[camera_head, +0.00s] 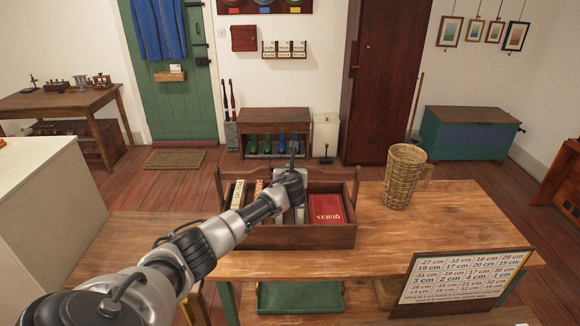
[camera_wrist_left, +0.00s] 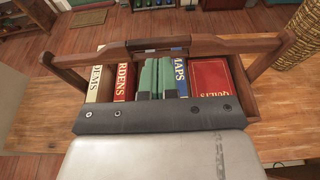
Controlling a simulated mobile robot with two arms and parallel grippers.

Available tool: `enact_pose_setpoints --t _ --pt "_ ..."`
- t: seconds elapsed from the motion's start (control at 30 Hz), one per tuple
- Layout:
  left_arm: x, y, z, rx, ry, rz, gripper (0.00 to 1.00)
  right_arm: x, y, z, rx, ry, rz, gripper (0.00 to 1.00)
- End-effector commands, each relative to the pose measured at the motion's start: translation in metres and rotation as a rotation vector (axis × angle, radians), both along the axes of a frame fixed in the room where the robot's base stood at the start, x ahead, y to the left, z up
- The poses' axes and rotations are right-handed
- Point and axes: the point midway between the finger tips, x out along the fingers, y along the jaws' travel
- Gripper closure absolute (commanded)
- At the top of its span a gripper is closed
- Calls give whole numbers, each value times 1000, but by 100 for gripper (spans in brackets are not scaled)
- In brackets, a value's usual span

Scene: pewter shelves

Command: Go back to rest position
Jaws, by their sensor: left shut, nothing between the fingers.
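My left arm reaches in from the lower left in the head view. Its gripper (camera_head: 292,152) is shut and empty, above the wooden carrier (camera_head: 270,238) on the table. In the left wrist view the carrier's handle (camera_wrist_left: 228,44) crosses above a row of upright books. A red book (camera_wrist_left: 124,84) and a cream book (camera_wrist_left: 96,84) stand at the left. My arm hides part of the carrier in the head view. My right gripper is not in view.
A wicker basket (camera_head: 404,178) stands on the wooden table (camera_head: 455,205) right of the carrier. A sign with numbers (camera_head: 465,278) is at the front right edge. A green tray (camera_head: 300,298) sits below the tabletop. The tabletop between basket and sign is clear.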

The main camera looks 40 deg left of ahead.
Motion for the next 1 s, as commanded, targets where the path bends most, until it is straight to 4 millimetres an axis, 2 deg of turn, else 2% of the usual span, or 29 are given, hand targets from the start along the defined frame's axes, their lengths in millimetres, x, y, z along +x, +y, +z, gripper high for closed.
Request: enact_pose_setpoints --t 0.2,0.43,0.57,0.67,0.77,0.8,0.87,0.9,1.0 --pt "-10 -7 12 2 0 1 100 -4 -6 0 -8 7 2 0" --pt "-11 -9 14 0 1 2 100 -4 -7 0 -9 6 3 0" --pt "-14 -12 -3 -38 0 4 100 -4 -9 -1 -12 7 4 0" --pt "-22 -21 -45 -145 -3 18 100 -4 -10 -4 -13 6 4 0" --pt "-41 -37 -110 -320 -13 56 100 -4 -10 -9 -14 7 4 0" --pt "-52 -44 -139 -399 -17 82 100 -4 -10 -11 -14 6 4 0" --pt "-70 -55 -181 -519 -24 127 100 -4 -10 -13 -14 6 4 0" --pt "-83 -64 -208 -596 -30 160 100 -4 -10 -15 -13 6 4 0" --pt "-121 -84 -272 -782 -42 264 100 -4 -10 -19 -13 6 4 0"
